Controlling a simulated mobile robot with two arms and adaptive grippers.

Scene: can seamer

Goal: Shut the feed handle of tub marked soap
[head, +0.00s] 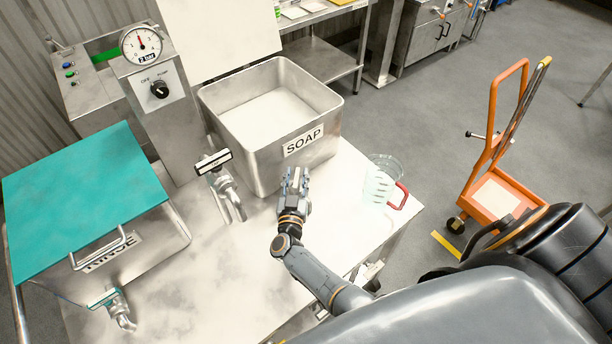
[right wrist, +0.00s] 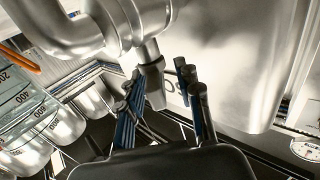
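The metal tub marked SOAP (head: 243,150) stands open at the middle of the bench, with whitish contents. Its feed tap has a white handle with a black edge (head: 213,162) on top, lying crosswise at the tub's left front corner; a bent metal spout (head: 238,208) hangs below it. My right gripper (head: 296,174) is in front of the tub, right of the tap and apart from the handle. In the right wrist view my gripper (right wrist: 162,98) has its fingers spread; a metal pipe end (right wrist: 154,85) shows between them, contact unclear. My left gripper is not in view.
A tub marked RINSE (head: 150,248) with a teal lid (head: 85,190) and teal tap handle (head: 102,298) is at left. A clear jug with red handle (head: 380,185) stands right of my gripper. A gauge post (head: 160,110) rises behind.

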